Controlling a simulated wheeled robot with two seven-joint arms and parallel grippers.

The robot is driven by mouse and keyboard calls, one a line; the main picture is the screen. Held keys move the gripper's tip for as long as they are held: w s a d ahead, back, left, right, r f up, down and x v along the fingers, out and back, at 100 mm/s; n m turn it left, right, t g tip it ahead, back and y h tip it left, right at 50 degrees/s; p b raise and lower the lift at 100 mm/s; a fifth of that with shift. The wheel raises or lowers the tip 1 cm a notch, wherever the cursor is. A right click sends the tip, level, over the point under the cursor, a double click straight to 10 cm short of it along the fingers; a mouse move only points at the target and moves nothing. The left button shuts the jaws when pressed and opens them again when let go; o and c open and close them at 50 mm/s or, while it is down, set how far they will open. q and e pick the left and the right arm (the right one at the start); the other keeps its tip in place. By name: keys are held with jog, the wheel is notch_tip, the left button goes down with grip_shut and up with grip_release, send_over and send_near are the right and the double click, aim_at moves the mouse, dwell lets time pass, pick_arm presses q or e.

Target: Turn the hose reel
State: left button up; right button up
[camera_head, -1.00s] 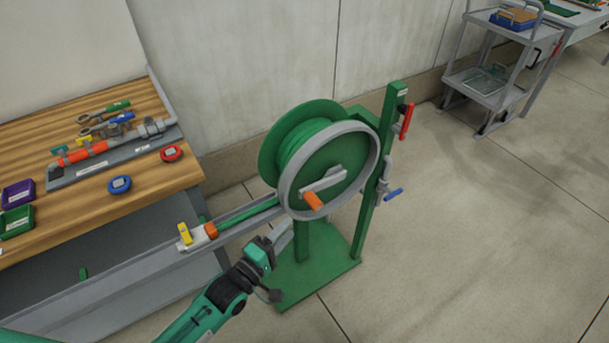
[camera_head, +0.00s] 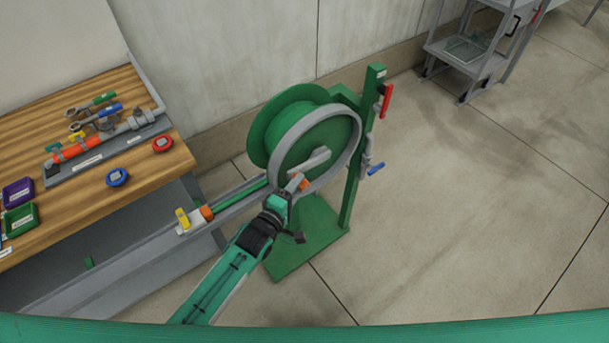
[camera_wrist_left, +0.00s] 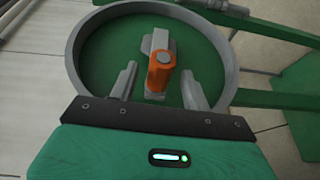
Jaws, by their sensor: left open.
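The green hose reel (camera_head: 284,128) with a grey rim stands on a green post and base plate. It also shows in the left wrist view (camera_wrist_left: 105,45). Its grey crank arm (camera_head: 309,164) carries an orange handle (camera_head: 305,185), clear in the left wrist view (camera_wrist_left: 161,72). My left gripper (camera_head: 288,188) is at the reel's lower front in the head view. In the left wrist view its two grey fingers (camera_wrist_left: 158,88) are open, with the orange handle between and slightly beyond them. The fingers look apart from the handle. My right gripper is not in view.
A grey rail (camera_head: 160,240) with green hose and a yellow-handled fitting (camera_head: 183,219) runs left of the reel. A wooden bench (camera_head: 140,175) with tools stands at left. Red (camera_head: 387,98) and blue (camera_head: 376,168) handles are on the post.

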pick_arm(q)
jog(key=shift+x, duration=2.3)
jog(key=shift+f, duration=0.1)
grip_shut()
